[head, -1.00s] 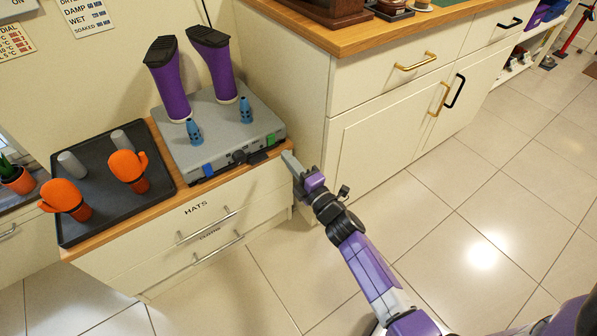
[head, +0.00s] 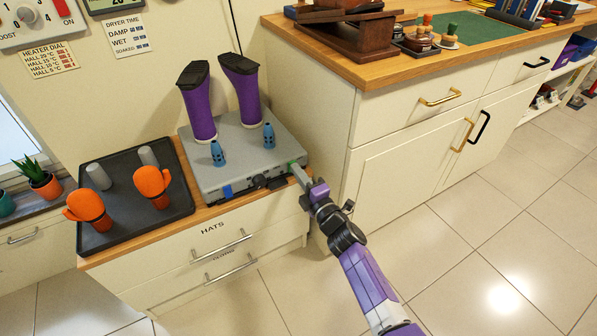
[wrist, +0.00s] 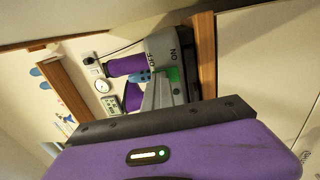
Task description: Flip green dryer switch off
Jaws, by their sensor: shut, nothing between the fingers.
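The grey boot dryer (head: 245,160) stands on the wooden top of the drawer cabinet, with purple boots (head: 199,105) upside down on it. The green switch (head: 296,165) is at the right end of its front face, mostly hidden by my fingers in the head view. My gripper (head: 296,170) is shut and empty, its tips at the green switch. In the wrist view the green switch (wrist: 174,75) shows just past the fingertips (wrist: 160,82), below the printed ON and OFF. I cannot tell whether the tips touch it or which way it is set.
A blue switch (head: 227,190) and a dark dial (head: 260,181) are on the same front face. A black tray (head: 180,205) with orange mittens (head: 152,187) lies to the left. A taller cream cabinet (head: 400,150) stands close on the right. Open tiled floor lies in front.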

